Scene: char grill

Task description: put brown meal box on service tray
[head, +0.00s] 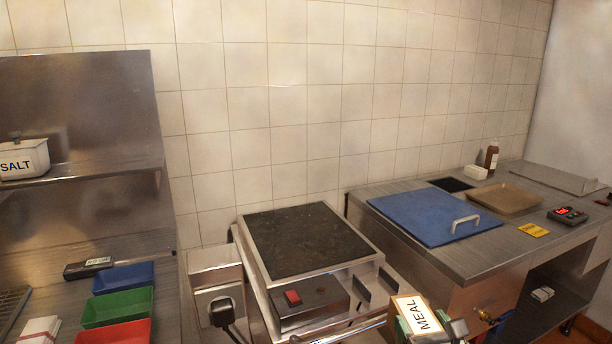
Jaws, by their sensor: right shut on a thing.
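The brown meal box (420,314) is at the bottom edge of the head view, with a white label reading MEAL facing up. My right gripper (436,331) is shut on it, and the lower part of the box is cut off by the frame. The box is held in front of the right-hand counter, to the right of the grill. The service tray (505,199) is a shallow brown tray lying on that counter, and it looks empty. The box is apart from the tray, nearer to me and to its left. My left gripper is not in view.
A blue board with a metal handle (428,217) lies left of the tray. A black device with a red display (567,215) and a yellow card (533,230) lie right of it. The grill (308,240) stands left of this counter. A sauce bottle (492,157) stands behind.

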